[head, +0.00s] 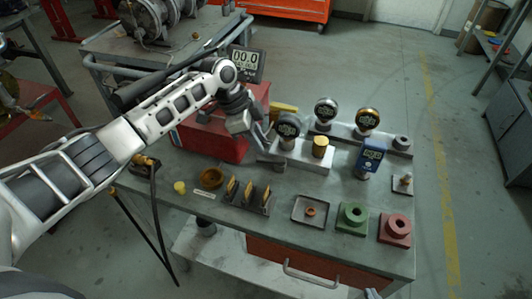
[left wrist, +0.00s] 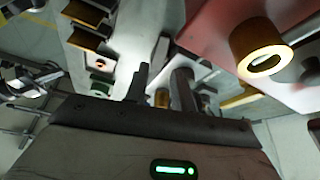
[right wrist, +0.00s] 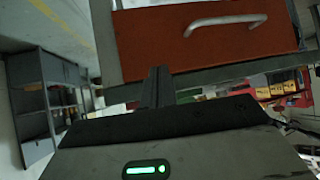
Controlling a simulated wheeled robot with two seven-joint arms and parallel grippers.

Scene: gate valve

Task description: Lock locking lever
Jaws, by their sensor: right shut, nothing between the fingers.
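My left gripper (head: 266,150) reaches across the workbench from the left, at the left end of a pale metal block (head: 312,157). In the left wrist view its two fingers (left wrist: 163,90) stand apart and I see nothing held between them. A yellow bar (head: 284,111) lies just behind the gripper, beside the red box (head: 215,138). I cannot tell for sure which part is the locking lever. My right gripper (right wrist: 158,87) shows shut and empty in its wrist view, before the bench's orange drawer (right wrist: 200,38).
Two more gauges (head: 326,110) stand on a rear rail. A blue gauge (head: 370,156), a green block (head: 352,217), a red block (head: 395,229), a square tray (head: 298,217) and a slotted holder (head: 260,207) occupy the front and right. A display (head: 247,63) stands behind the red box.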

